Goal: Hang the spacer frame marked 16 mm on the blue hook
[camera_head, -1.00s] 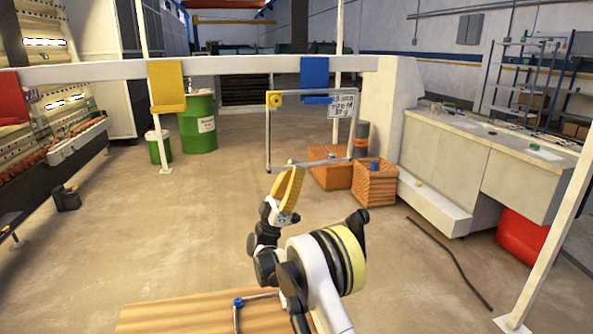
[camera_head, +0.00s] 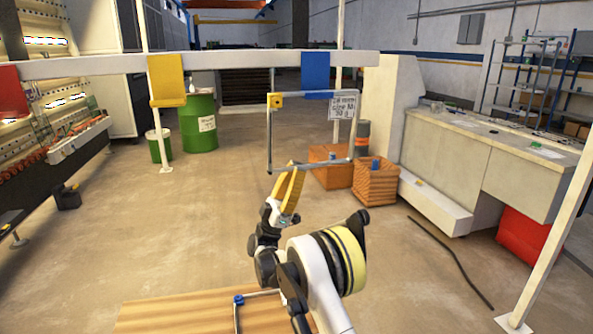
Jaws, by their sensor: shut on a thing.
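The blue hook (camera_head: 315,72) hangs from the white beam, right of centre. My gripper (camera_head: 291,168) is shut on the lower bar of a thin grey spacer frame (camera_head: 269,135), held upright. The frame has a yellow corner piece (camera_head: 276,101) at top left and a white tag (camera_head: 343,106) at top right. The tag's print is too blurred to read surely, but its first line seems to end in "mm". The frame's top bar overlaps the lower lip of the blue hook in the picture. I cannot tell the depth gap or whether they touch.
A yellow hook (camera_head: 166,80) and a red hook (camera_head: 12,92) are farther left on the beam (camera_head: 230,65). Another frame with a blue corner (camera_head: 239,300) lies on the wooden surface (camera_head: 165,316) below. Orange crates (camera_head: 376,184) stand behind the held frame.

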